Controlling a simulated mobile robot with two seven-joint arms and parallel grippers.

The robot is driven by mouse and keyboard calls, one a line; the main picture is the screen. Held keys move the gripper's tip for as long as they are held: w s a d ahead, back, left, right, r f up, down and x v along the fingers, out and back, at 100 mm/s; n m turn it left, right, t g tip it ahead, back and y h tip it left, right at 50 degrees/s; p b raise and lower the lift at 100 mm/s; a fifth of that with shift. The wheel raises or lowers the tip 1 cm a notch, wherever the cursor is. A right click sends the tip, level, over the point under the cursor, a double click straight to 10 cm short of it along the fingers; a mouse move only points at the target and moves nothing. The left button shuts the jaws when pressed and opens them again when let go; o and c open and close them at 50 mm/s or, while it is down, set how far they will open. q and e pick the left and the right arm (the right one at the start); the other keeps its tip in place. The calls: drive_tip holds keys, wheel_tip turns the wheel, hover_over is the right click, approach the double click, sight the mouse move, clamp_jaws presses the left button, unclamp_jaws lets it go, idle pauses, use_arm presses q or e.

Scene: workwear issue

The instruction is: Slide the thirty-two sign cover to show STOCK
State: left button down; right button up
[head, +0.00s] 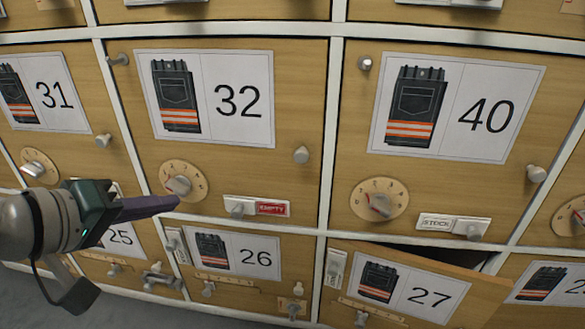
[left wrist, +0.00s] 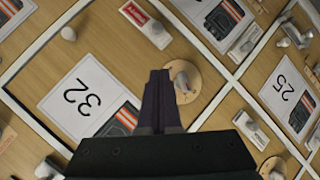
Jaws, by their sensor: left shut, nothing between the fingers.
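Locker door 32 (head: 299,130) is light wood with a picture label (head: 206,98). Its sign (head: 257,207), low on the door, shows a red EMPTY at the right; the sliding cover with its grey knob (head: 237,211) sits at the left. In the left wrist view the sign (left wrist: 146,24) is at the top with its red part showing. My left gripper (head: 176,201) is shut and empty, its tips close to the 32 dial (head: 179,183), left of the sign. In the left wrist view the gripper (left wrist: 160,75) points beside the dial (left wrist: 184,82). My right gripper is out of view.
Locker 40's sign (head: 453,225) shows STOCK with its knob at the right. Door 27 (head: 415,289) stands partly open at the lower right. Round knobs stick out, including one (head: 301,154) on door 32. White frame strips divide the doors.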

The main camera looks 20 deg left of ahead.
use_arm(q)
drive_tip(key=b, duration=0.4)
approach(236, 207)
drive_tip(key=w+a, duration=0.2)
drive_tip(key=w, duration=0.2)
drive_tip(key=shift+d+f+b, duration=0.65)
drive_tip(key=shift+f+b, duration=0.2)
drive_tip(key=shift+f, duration=0.1)
drive_tip(key=shift+w+d+f, duration=0.15)
drive_tip(key=shift+d+f, duration=0.15)
drive_tip(key=shift+d, duration=0.1)
